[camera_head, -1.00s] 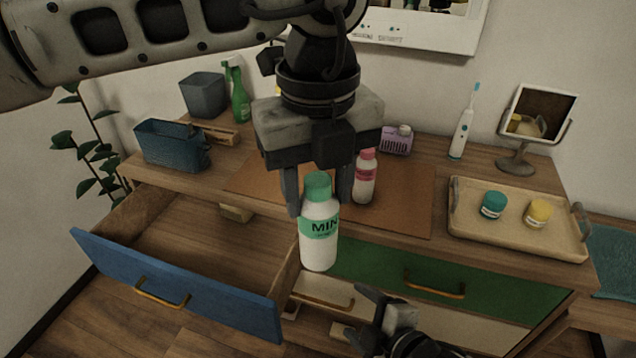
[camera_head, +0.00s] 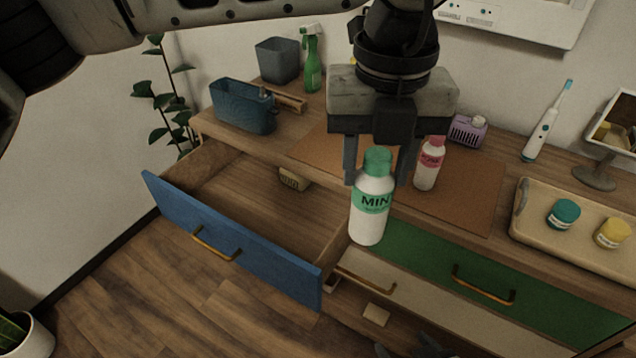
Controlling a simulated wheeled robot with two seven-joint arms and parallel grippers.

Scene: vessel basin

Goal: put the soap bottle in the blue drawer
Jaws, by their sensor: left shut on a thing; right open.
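My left gripper (camera_head: 382,168) is shut on a white bottle (camera_head: 370,215) with a green cap and a green label reading "MIN". It holds the bottle nearly upright above the cabinet's front, just right of the open blue drawer (camera_head: 235,238). The drawer is pulled out, and its wooden floor is mostly bare. A small beige object (camera_head: 294,179) shows at its back. A second white bottle (camera_head: 429,165) with a pink cap and label stands on the brown mat behind the gripper. My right gripper (camera_head: 420,346) is open, low at the bottom edge and partly cut off.
A tray (camera_head: 530,243) with teal and yellow jars sits at the right. A blue-grey bin (camera_head: 243,106), a grey cup (camera_head: 277,60) and a green spray bottle (camera_head: 312,62) stand at the back left. The green drawer (camera_head: 440,262) appears shut; a pale drawer (camera_head: 405,290) lies below.

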